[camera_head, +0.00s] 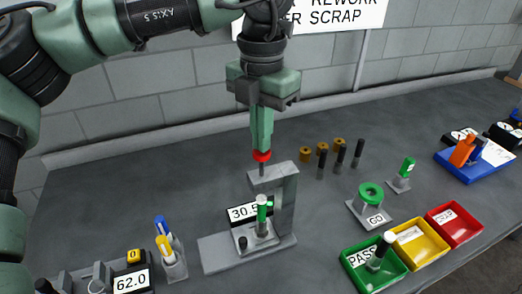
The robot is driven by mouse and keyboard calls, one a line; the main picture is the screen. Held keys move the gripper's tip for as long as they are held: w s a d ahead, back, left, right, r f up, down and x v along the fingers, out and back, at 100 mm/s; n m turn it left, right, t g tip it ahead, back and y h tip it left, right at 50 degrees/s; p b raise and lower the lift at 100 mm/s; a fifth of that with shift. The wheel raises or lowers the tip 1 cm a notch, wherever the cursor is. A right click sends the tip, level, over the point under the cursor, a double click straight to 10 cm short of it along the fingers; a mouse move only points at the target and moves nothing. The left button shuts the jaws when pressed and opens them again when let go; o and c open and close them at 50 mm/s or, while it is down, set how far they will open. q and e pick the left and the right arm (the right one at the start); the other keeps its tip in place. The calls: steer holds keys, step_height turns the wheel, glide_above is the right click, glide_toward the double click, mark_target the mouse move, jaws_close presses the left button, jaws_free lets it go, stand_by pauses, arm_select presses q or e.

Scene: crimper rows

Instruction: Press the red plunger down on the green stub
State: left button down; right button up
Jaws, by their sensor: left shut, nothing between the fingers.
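The crimper (286,205) is a grey C-shaped press on a flat base. Its red plunger (262,156) is a round knob on a thin dark rod above the crimper's top arm. The green stub (262,202) stands upright on the crimper's base, under that arm. My left gripper (262,146) points straight down with its fingers together and empty. Its fingertips are right over the red knob; I cannot tell whether they touch it. My right gripper is not in view.
A 30.5 display (240,212) stands at the crimper. Pens in a holder (174,268) are left. Right are a green ring gauge (370,192) and green (352,280), yellow (425,258) and red trays (470,236). Dark pins and brass pieces (322,148) stand behind.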

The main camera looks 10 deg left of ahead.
arm_select(q)
steer(key=shift+f+b, duration=1.45)
steer(key=shift+f, duration=0.45)
steer(key=shift+r, duration=0.2)
steer(key=shift+r+p, duration=3.1)
steer(key=shift+r, duration=1.4)
steer(key=shift+f, duration=0.15)
